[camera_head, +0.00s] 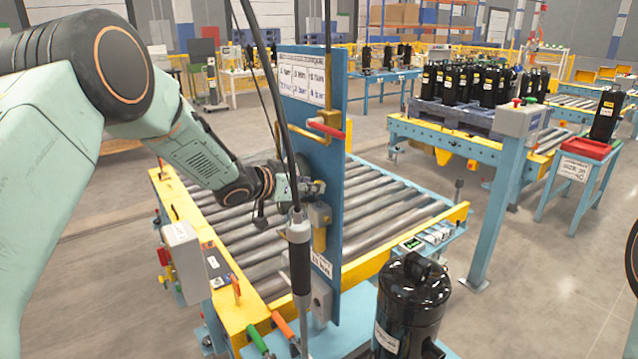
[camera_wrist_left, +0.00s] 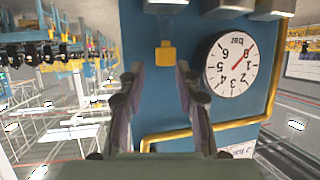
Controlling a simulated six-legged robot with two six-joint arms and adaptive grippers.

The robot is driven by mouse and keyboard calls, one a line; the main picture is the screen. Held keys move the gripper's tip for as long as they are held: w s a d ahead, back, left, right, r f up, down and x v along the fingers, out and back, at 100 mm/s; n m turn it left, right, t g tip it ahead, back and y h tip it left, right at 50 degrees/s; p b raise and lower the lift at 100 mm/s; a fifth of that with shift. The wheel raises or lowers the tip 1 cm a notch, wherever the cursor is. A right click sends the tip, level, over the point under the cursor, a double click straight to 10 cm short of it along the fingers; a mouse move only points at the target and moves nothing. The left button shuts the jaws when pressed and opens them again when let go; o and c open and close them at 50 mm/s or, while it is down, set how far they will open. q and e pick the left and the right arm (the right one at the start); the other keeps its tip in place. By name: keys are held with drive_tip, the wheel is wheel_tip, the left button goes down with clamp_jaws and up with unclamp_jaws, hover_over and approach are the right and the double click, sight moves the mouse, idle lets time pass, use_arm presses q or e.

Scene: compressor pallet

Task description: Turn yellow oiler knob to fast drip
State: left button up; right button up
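The yellow oiler knob (camera_wrist_left: 166,51) shows in the left wrist view as a small yellow block on the blue panel (camera_wrist_left: 140,30), below a grey fitting (camera_wrist_left: 166,5). My left gripper (camera_wrist_left: 161,70) is open, its two fingers pointing at the panel with the knob in the gap between their tips. I cannot tell whether they touch it. In the head view my left gripper (camera_head: 308,188) is at the left face of the upright blue panel (camera_head: 340,130); the knob cannot be made out there. My right gripper is not in view.
A round bar gauge (camera_wrist_left: 231,65) and a yellow pipe (camera_wrist_left: 215,128) are close to the fingers. A hanging tool (camera_head: 299,255) is in front of the panel. A roller conveyor (camera_head: 385,205) lies behind, and a black compressor (camera_head: 412,300) stands at front right.

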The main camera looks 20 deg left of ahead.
use_arm(q)
drive_tip(key=x, duration=0.3)
drive_tip(key=shift+w+f, duration=0.15)
drive_tip(key=shift+a, duration=0.6)
drive_tip(key=c, duration=0.4)
drive_tip(key=shift+s+a, duration=0.1)
drive_tip(key=shift+s, duration=0.1)
drive_tip(key=shift+c, duration=0.6)
drive_tip(key=shift+d, duration=0.4)
clamp_jaws()
drive_tip(key=shift+a, duration=0.1)
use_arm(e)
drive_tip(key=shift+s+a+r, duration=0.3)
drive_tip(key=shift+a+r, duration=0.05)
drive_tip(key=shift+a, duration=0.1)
